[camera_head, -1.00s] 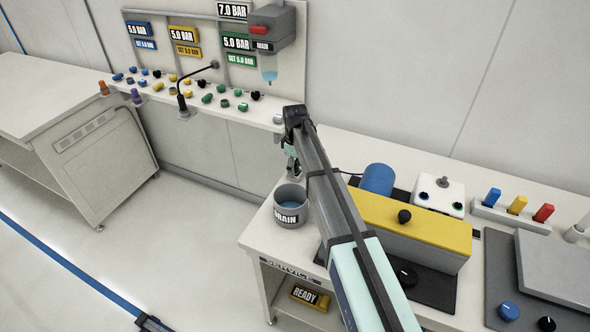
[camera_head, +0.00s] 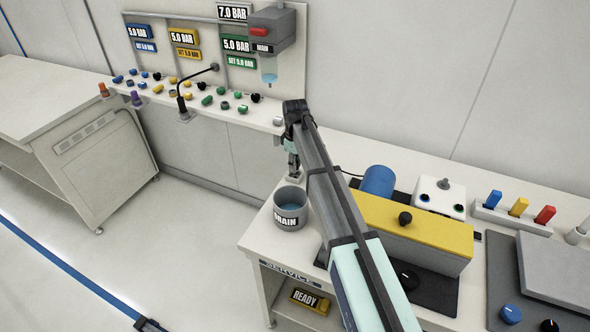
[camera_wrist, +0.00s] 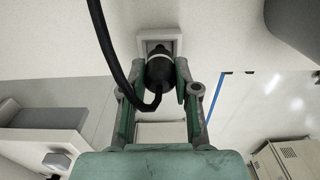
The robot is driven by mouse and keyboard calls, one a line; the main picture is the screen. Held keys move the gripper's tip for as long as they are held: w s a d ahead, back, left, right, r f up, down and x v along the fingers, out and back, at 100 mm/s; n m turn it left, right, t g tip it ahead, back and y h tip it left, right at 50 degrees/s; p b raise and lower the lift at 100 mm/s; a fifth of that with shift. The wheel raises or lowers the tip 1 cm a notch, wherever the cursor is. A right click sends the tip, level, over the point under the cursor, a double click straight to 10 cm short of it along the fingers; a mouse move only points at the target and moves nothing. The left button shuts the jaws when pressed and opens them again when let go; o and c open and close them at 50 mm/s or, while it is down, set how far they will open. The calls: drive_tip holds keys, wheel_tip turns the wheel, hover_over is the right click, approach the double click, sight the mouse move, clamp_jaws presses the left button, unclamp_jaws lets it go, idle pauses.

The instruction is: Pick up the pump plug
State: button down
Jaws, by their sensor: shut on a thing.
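The pump plug (camera_wrist: 160,72) is a black plug with a pale ring and a thick black cable (camera_wrist: 112,50) bent round beside it. In the wrist view it sits between the two fingers of my gripper (camera_wrist: 162,78), which is shut on it. A pale square socket plate (camera_wrist: 158,38) lies right at the plug's far end; I cannot tell whether the plug is still seated in it. In the head view my gripper (camera_head: 293,170) points down behind the drain bucket, and the plug is too small and covered to make out.
The grey drain bucket (camera_head: 291,208) stands close in front of my gripper. The pump's blue motor (camera_head: 377,181) and yellow housing (camera_head: 412,232) are to the right of my arm. Open floor lies left.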

wheel_tip(320, 180, up, 18)
drive_tip(key=b, duration=0.4)
drive_tip(key=shift+f, duration=0.2)
drive_tip(key=shift+d, duration=0.1)
